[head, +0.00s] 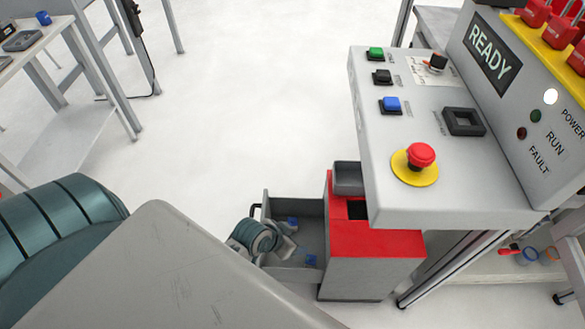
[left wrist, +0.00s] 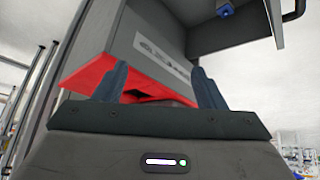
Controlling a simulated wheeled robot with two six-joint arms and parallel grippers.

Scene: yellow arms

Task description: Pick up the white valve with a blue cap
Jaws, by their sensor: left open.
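An open grey drawer (head: 310,215) sticks out to the left from a red-topped cabinet (head: 372,243) in the head view. Two small blue-capped pieces show in it, one at the back (head: 293,222) and one at the front (head: 311,260); their white bodies are too small to make out. A blue cap (left wrist: 227,11) also shows at the top of the left wrist view. My left gripper (head: 286,250) is over the drawer, close to both pieces. In the left wrist view its two fingers (left wrist: 160,88) are apart with nothing seen between them. My right gripper is out of view.
A control panel (head: 385,170) with buttons and a red emergency stop (head: 421,155) overhangs the cabinet on the right. A grey bin (head: 348,178) sits on the cabinet. A table (head: 75,125) stands at the far left. The floor between is clear.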

